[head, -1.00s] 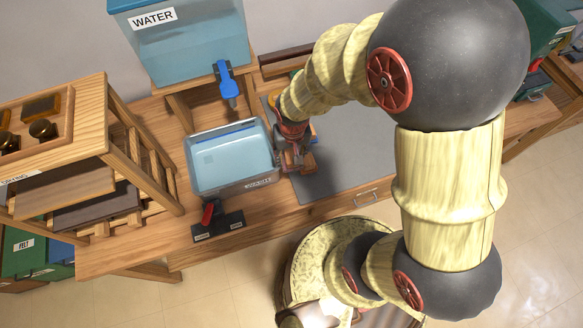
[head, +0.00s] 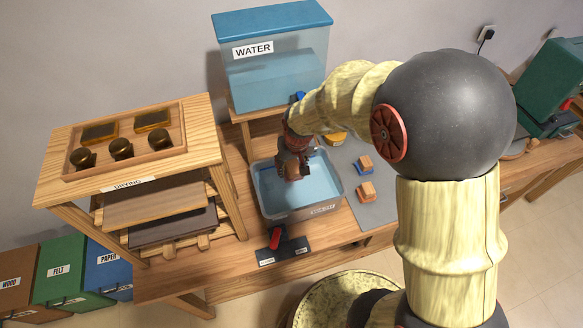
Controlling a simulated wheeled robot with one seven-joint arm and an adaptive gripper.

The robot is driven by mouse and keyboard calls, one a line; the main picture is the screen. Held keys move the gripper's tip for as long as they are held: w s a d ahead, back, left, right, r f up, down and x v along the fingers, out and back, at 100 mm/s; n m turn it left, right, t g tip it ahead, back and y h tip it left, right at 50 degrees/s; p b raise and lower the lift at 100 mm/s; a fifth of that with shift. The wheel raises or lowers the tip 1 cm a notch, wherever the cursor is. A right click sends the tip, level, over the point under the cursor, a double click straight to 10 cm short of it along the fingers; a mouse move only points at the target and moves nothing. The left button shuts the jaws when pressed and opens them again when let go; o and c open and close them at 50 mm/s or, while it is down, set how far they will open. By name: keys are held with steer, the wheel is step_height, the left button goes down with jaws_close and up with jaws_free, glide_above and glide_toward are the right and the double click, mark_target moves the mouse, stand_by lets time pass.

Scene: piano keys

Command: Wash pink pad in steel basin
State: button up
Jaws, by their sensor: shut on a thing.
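The steel basin (head: 268,205) stands on the wooden bench, left of the grey mat, with bluish water in it. My gripper (head: 292,172) points down over the basin's back part, inside its rim as seen from above. It is shut on a small brown wooden block (head: 292,167). The block's underside is hidden, so I cannot tell the pad's colour or whether it touches the water. Two more wooden blocks lie on the mat: one with a blue base (head: 365,164), one with a reddish base (head: 366,191).
A clear WATER tank (head: 275,75) stands behind the basin. A red-handled lever (head: 275,239) on a black plate is in front. The DRYING rack (head: 60,165) with trays and pads stands left. Labelled bins (head: 65,270) stand below left. My arm covers the right side.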

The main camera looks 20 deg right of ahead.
steer(key=shift+a+f+b, duration=0.25)
steer(key=shift+f+b, duration=0.1)
steer(key=shift+f, duration=0.25)
steer(key=shift+d+f+b, duration=0.15)
steer(key=shift+f+b, duration=0.4)
steer(key=shift+f, duration=0.25)
steer(key=shift+s+f+b+x, duration=0.1)
steer(key=shift+s+b+x, duration=0.35)
steer(key=shift+b+x, duration=1.15)
steer(key=shift+s+f+b+x, duration=0.15)
steer(key=shift+s+b+x, duration=0.55)
steer(key=shift+x, duration=1.5)
steer(key=shift+s+f+b+x, duration=0.1)
steer(key=shift+s+b+x, duration=0.15)
steer(key=shift+b+x, duration=1.5)
steer(key=shift+f, duration=0.15)
